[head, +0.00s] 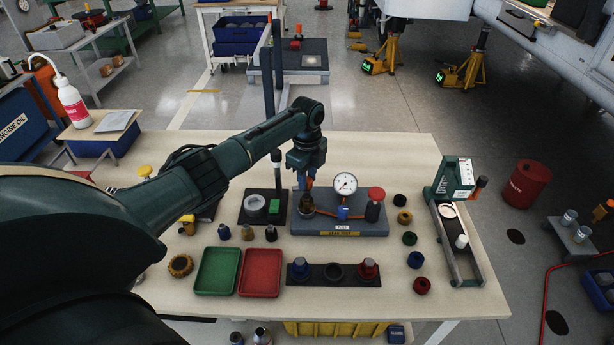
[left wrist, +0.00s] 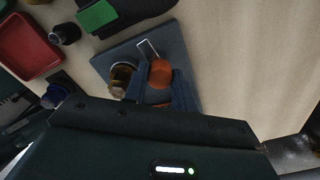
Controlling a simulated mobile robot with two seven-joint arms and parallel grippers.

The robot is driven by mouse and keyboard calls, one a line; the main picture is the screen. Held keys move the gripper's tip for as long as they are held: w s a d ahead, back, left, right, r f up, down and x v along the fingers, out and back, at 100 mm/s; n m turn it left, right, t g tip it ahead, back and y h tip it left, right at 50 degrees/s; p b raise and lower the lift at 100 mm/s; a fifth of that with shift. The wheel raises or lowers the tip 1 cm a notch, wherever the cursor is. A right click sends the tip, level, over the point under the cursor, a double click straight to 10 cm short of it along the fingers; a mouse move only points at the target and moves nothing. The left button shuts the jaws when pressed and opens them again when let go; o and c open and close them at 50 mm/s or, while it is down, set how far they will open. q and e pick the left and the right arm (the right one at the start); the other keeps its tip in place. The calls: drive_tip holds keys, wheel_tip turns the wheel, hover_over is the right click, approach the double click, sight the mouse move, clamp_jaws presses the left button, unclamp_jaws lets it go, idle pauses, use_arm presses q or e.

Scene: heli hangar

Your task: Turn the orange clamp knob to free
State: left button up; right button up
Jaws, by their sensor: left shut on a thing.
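The orange clamp knob (head: 309,184) shows as a small patch at the left end of the grey leak-test fixture (head: 350,228), above a brass-coloured part (head: 306,204). My left gripper (head: 303,183) reaches down over it from above and hides most of it. In the left wrist view the orange knob (left wrist: 160,74) sits at the blue-grey fingers (left wrist: 165,93), which are shut on it. The brass part (left wrist: 122,76) is just beside the fingers there. The lower knob and its contact with the fingers are partly hidden. My right gripper is not in view.
On the fixture, a white dial gauge (head: 344,184) and a red-capped post (head: 376,195) stand right of my gripper. Green (head: 217,270) and red (head: 261,272) trays lie in front. A green stand (head: 456,185) is at the right. The table's back right is clear.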

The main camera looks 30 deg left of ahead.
use_arm(q)
drive_tip(key=shift+d+m, duration=0.1)
drive_tip(key=shift+m, duration=0.8)
drive_tip(key=o, duration=1)
wheel_tip(320, 180, up, 13)
drive_tip(key=shift+r, duration=0.15)
